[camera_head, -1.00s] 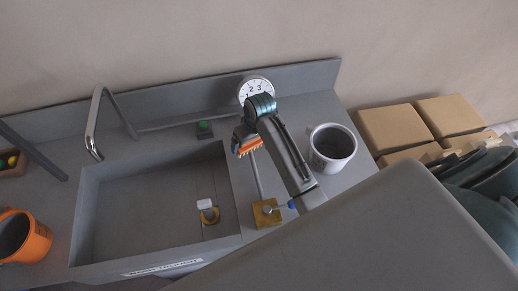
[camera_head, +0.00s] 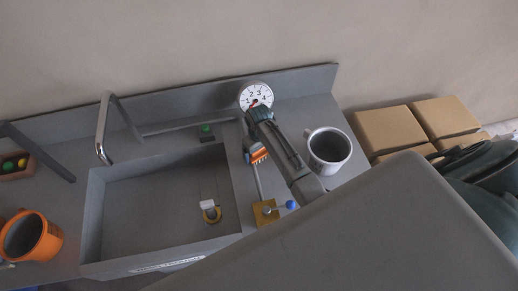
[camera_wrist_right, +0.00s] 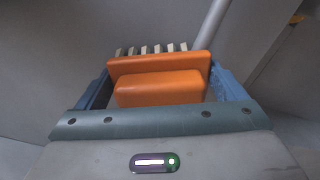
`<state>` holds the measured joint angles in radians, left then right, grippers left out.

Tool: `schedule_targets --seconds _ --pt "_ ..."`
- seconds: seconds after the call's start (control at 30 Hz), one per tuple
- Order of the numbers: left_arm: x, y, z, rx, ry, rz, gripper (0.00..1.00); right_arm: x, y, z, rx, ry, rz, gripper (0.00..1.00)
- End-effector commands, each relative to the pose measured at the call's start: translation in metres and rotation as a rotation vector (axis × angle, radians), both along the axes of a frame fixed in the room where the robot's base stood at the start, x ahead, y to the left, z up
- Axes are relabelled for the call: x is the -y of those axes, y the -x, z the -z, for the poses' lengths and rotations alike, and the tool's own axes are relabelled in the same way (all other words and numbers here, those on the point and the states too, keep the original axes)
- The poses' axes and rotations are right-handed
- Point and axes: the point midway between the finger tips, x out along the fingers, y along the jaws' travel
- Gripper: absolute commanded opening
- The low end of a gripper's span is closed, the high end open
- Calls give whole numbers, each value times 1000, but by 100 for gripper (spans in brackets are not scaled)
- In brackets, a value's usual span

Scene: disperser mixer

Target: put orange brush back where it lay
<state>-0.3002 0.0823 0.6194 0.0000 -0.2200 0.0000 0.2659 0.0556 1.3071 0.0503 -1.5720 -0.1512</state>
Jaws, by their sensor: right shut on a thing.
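The orange brush (camera_head: 257,154) is in my right gripper (camera_head: 254,143), over the strip of counter just right of the sink in the head view. In the right wrist view the brush (camera_wrist_right: 160,82) fills the space between the two blue fingers of my right gripper (camera_wrist_right: 160,90). Its pale bristles point away from the wrist. The right gripper is shut on the brush. I cannot tell whether the brush touches the counter. My left gripper does not show.
The sink basin (camera_head: 140,222) lies left of the brush. A dial (camera_head: 256,95) stands behind, and a grey mug (camera_head: 329,148) is to the right. A yellow block (camera_head: 264,213) with a rod is in front. An orange bucket (camera_head: 46,240) stands at far left.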

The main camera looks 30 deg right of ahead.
Motion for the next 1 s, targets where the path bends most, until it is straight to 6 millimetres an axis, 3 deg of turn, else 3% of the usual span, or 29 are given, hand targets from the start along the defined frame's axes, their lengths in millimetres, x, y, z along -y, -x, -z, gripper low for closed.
schedule_targets --seconds 0.2,0.23,0.27,0.53,0.67,1.0 --pt "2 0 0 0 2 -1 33 0 0 1 2 0 0 69" --pt "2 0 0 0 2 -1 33 0 0 2 2 0 0 96" --pt "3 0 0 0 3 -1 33 0 0 2 2 0 0 100" --pt "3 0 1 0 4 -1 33 0 -1 -1 2 1 0 100" --pt "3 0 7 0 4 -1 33 0 -1 -12 4 0 0 100" --pt "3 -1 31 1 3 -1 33 0 -2 -79 8 1 -1 100"
